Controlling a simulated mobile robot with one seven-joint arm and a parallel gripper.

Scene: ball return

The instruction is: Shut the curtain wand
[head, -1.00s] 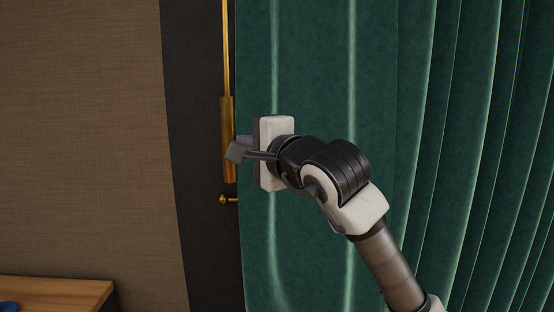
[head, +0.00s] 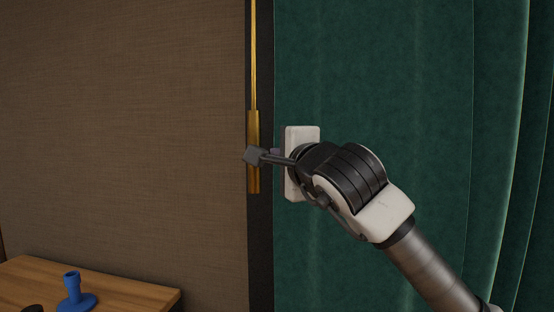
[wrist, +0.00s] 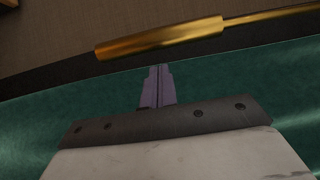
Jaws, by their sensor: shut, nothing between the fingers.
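The curtain wand is a thin brass rod with a thicker brass handle (head: 254,125), hanging upright along the curtain's left edge in the head view. In the wrist view the handle (wrist: 160,40) lies across the top, just beyond my fingertips. My gripper (wrist: 157,72) is shut and empty, its purple fingers together, with a small gap to the handle in that view. In the head view my gripper's fingers are mostly hidden behind the wrist parts, beside the handle's right side. The green curtain (head: 400,60) hangs to the right, behind my arm.
A dark strip (head: 261,240) shows between the brown wall (head: 120,120) and the curtain. A wooden table (head: 130,292) stands at the lower left with a blue stand-like object (head: 74,292) on it. The wall area left of the wand is clear.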

